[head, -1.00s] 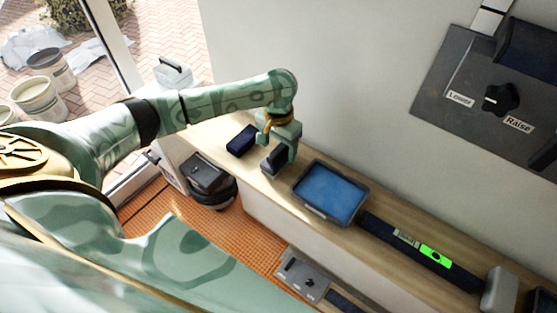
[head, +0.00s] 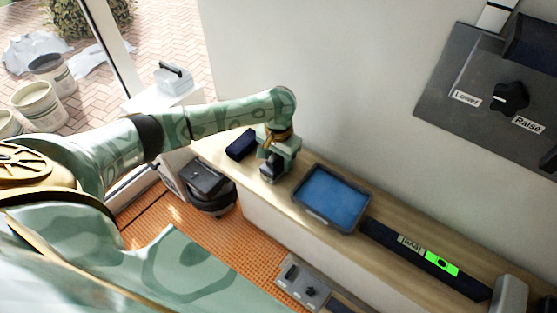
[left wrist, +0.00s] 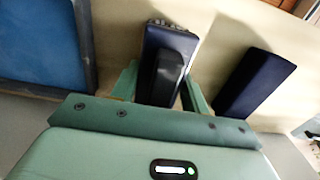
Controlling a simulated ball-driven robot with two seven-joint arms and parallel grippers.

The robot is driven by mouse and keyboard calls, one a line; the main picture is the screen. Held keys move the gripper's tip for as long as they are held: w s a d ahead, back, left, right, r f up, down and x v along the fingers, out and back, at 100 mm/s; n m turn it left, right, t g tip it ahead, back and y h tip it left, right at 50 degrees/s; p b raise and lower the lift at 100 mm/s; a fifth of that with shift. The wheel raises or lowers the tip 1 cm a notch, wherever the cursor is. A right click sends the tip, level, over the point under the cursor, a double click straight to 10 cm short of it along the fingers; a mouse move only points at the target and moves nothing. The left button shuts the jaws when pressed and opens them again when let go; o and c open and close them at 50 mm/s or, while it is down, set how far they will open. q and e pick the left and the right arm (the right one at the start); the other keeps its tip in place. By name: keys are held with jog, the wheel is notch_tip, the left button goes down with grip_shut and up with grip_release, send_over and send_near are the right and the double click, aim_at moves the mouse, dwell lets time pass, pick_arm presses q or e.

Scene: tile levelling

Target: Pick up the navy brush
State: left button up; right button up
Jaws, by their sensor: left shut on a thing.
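The navy brush (left wrist: 182,39) shows in the left wrist view as a navy body with a black handle along it. My left gripper (left wrist: 162,88) is shut on it, with a green finger at each side. In the head view, my left gripper (head: 272,166) is over the wooden worktop, and the dark brush shows only in part below it. I cannot tell whether the brush touches the worktop. My right gripper is not in view.
A plain navy block (head: 241,144) lies close beside the gripper. A blue tray (head: 366,203) is on its other side, then a long dark level (head: 466,280) with a green display. The wall with the Lower/Raise panel (head: 450,115) stands behind.

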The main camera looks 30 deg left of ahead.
pick_arm(q)
notch_tip(320, 180, up, 4)
jog(key=shift+f+p, duration=0.2)
jog(key=shift+p, duration=0.65)
jog(key=s+d+r+p, duration=0.6)
jog(key=s+d+r, duration=0.3)
jog(key=s, duration=0.1)
jog(key=shift+s+d+r, duration=0.15)
jog(key=shift+s, duration=0.15)
